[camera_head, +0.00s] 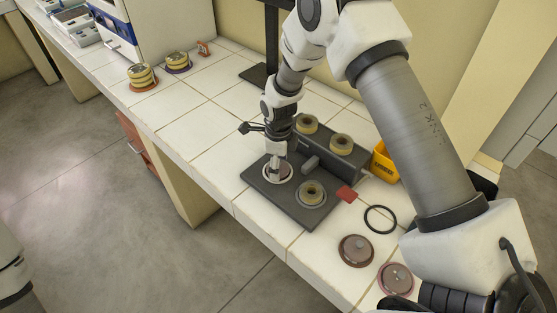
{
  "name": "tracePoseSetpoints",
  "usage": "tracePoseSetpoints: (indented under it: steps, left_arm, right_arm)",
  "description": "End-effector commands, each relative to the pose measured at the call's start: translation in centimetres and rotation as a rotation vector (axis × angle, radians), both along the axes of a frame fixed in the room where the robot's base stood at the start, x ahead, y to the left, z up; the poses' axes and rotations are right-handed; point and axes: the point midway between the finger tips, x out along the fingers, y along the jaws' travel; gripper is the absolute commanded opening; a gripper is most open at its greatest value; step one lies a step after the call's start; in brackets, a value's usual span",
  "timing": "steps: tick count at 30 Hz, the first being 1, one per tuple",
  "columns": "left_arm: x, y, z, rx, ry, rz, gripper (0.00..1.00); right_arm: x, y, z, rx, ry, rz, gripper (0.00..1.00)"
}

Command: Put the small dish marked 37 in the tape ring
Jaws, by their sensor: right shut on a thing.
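My right gripper (277,158) points down over the front left of a dark grey plate (265,198). It is shut on a pale round thing (278,178) low at the plate; the fingers hide much of it, and I cannot tell whether it touches the plate. A thin black ring (380,219) lies flat on the white tiles to the right and looks empty. A brown round dish (356,250) and a pinkish round dish (395,279) lie nearer the front edge. No number 37 is readable. My left gripper is out of view.
Tan ring-shaped pieces (312,188) sit on the plate and on the dark raised block (335,155) behind. Yellow stacks (141,76) stand far left by a white incubator (160,25). Tiles between are clear.

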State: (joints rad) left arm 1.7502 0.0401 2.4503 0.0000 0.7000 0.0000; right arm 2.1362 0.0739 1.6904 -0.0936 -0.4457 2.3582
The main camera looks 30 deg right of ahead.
Motion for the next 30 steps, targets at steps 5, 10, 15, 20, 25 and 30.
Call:
tracePoseSetpoints:
  steps: [5,10,15,20,25,30]
  left_arm:
    - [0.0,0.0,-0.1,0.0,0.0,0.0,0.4]
    - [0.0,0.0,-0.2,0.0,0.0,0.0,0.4]
    - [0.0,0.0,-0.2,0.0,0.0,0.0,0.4]
    - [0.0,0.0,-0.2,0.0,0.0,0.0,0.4]
    - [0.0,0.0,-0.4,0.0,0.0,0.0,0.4]
    - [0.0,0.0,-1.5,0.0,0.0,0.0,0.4]
  right_arm:
    - [0.1,0.0,0.0,0.0,-0.003,0.0,0.34]
    - [0.1,0.0,-0.3,0.0,-0.003,0.0,0.84]
    - [0.0,0.0,-0.3,0.001,-0.002,0.0,0.95]
    - [0.0,0.0,-0.3,0.001,-0.002,0.0,0.95]
    - [0.2,0.0,0.8,0.0,-0.006,0.0,0.95]
    - [0.2,0.0,4.5,0.0,-0.008,0.0,0.95]
